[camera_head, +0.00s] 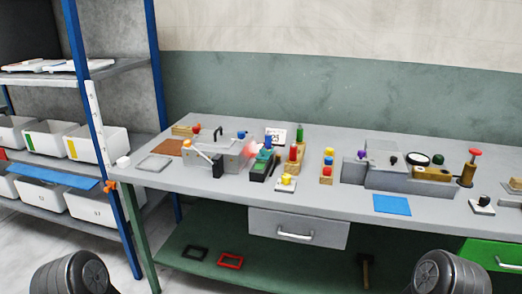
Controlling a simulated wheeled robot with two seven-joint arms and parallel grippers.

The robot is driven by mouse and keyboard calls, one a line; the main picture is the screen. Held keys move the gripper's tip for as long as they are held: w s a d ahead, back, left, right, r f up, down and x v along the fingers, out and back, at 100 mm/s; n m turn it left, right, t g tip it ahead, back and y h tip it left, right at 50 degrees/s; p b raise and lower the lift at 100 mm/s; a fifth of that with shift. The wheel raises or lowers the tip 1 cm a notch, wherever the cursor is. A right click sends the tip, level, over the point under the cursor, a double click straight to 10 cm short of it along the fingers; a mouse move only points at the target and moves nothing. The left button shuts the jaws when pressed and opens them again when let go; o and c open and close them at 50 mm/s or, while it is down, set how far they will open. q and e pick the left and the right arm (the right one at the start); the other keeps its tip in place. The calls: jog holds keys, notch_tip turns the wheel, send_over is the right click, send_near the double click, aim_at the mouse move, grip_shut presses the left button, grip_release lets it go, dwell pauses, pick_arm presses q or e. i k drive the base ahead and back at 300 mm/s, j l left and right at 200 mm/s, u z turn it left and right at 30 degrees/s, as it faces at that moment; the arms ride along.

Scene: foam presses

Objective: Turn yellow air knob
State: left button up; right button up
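A yellow knob (286,181) sits on a small white base near the front edge of the grey workbench (235,195), left of its middle. I cannot tell for sure which of the two is the air knob. Dark rounded parts of my own arms show at the bottom left and bottom right. Neither gripper is in view, and nothing of mine touches the knobs.
A grey press with a lever (200,155) stands left of the yellow knobs. A grey and brass press (400,177) stands right, with a red-topped post (475,153). A blue mat (392,205) lies at the front. A blue-post shelf with white bins (97,146) stands left.

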aim_at(285, 178)
jog(key=i+z, duration=0.4)
jog(key=i+j+z, duration=0.1)
jog(key=i+z, duration=0.25)
jog(key=i+j+z, duration=0.2)
jog(key=i+z, duration=0.2)
